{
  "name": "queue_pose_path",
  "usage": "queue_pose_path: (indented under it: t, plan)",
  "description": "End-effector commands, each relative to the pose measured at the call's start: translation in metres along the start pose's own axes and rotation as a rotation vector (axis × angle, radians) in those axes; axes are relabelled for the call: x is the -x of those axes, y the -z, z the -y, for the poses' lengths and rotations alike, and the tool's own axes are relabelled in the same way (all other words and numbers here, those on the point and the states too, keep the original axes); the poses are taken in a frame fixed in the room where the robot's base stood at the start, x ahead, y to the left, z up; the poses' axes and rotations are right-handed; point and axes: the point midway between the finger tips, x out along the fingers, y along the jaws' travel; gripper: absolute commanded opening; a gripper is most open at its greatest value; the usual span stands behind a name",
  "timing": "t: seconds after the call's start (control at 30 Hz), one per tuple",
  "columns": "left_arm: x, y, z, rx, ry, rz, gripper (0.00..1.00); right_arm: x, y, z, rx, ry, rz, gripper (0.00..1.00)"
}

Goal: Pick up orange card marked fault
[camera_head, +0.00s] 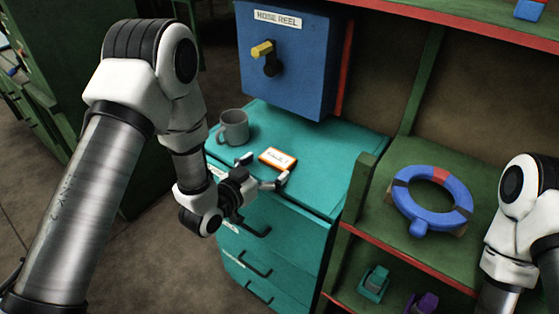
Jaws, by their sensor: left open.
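The orange card (278,158) with a white label reading "FAULT" lies flat on top of the teal drawer cabinet (330,168). My left gripper (265,170) is open at the front edge of the cabinet top. Its two fingers point towards the card, one to the left of it and one close to its right front corner. I cannot tell whether a finger touches the card. My right arm shows at the right edge, but its gripper is out of view.
A grey mug (234,127) stands left of the card. A blue hose reel box (285,62) with a yellow-handled valve rises behind. A green shelf (398,230) on the right holds a blue ring (433,216). The right part of the cabinet top is clear.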

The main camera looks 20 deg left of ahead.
Motion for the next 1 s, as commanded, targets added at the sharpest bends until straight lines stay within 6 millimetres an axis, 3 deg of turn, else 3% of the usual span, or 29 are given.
queue_pose_path:
  t: [0.13,0.37,0.47,0.5,0.53,1.0]
  plan:
    - [-0.024,0.000,0.000,-0.002,-0.002,0.001,1.00,-0.001,0.000,0.000,0.000,0.000,0.000,0.81]
    - [-0.028,0.001,0.001,0.001,0.000,0.002,1.00,-0.001,0.000,0.000,-0.001,0.000,0.000,0.81]
    - [-0.028,0.001,0.001,0.001,0.000,0.002,0.72,-0.001,0.000,0.000,-0.001,0.000,0.000,0.81]
    - [-0.028,0.000,0.001,0.001,0.000,0.003,0.57,-0.001,0.000,0.000,-0.001,0.000,0.000,0.81]
    - [-0.028,0.000,0.001,0.001,0.000,0.003,0.54,-0.001,0.000,0.000,-0.001,0.000,0.000,0.81]
    - [-0.026,0.009,0.000,0.001,0.000,0.003,0.53,0.006,0.000,0.000,-0.001,0.000,0.000,0.81]
